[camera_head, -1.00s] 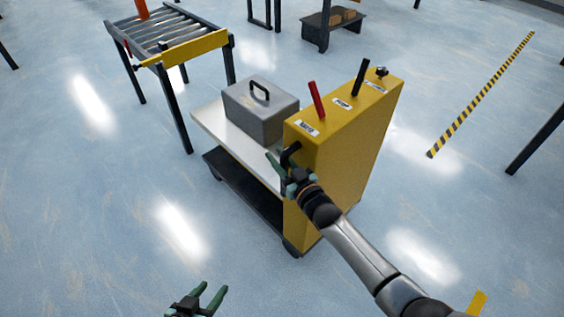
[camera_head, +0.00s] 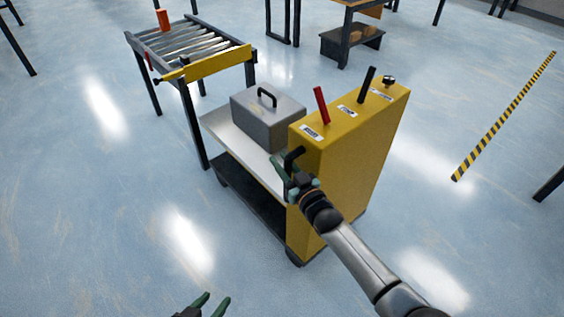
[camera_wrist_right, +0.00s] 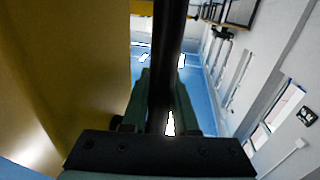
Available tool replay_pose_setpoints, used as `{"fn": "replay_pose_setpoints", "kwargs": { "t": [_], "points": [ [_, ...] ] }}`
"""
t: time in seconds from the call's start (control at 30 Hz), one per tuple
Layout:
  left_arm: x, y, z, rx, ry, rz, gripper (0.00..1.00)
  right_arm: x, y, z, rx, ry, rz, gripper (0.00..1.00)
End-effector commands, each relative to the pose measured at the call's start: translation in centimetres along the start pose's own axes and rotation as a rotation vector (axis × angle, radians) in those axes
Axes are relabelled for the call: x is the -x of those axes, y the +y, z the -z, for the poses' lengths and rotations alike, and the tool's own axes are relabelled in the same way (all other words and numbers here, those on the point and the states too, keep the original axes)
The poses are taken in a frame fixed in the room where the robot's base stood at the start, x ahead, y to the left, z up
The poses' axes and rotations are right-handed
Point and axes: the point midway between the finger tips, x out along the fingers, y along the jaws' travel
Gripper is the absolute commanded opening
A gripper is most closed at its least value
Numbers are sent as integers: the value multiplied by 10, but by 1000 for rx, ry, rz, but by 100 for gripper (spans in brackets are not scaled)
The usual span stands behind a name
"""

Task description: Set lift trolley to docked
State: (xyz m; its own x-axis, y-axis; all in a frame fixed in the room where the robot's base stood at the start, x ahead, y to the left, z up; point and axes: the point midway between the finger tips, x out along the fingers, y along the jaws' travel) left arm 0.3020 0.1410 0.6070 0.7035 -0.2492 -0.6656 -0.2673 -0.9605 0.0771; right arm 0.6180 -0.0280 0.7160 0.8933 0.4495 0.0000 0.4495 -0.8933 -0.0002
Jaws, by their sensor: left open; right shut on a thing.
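The lift trolley has a yellow column (camera_head: 350,170), a pale deck (camera_head: 228,133) and a dark base. A grey case (camera_head: 268,120) with a black handle sits on the deck. My right gripper (camera_head: 284,170) is shut on the trolley's black handle (camera_head: 294,155) at the column's near-left side; in the right wrist view the dark bar (camera_wrist_right: 166,70) stands between both fingers. The roller conveyor (camera_head: 218,67) with a yellow side plate stands beyond the deck's left end; whether they touch I cannot tell. My left gripper (camera_head: 208,302) is open and empty at the bottom edge.
An orange object (camera_head: 163,20) stands on the conveyor's far end. A striped floor line (camera_head: 505,115) lies right. Floor at left is clear.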

Motion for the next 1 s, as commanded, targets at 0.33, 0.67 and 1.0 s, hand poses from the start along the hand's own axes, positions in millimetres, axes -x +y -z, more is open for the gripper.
{"fn": "replay_pose_setpoints", "kwargs": {
  "t": [0.33, 0.67, 1.0],
  "points": [
    [0, 0, -3, 1, -6, 0, 50, 0, -1, 0, 0, 1, 1, 43],
    [-1, 0, -4, 2, -9, 0, 50, 0, 0, 0, 0, 0, 0, 57],
    [8, 3, 6, 6, -7, -2, 50, 35, 1, 1, 0, -4, -1, 57]
  ]
}}
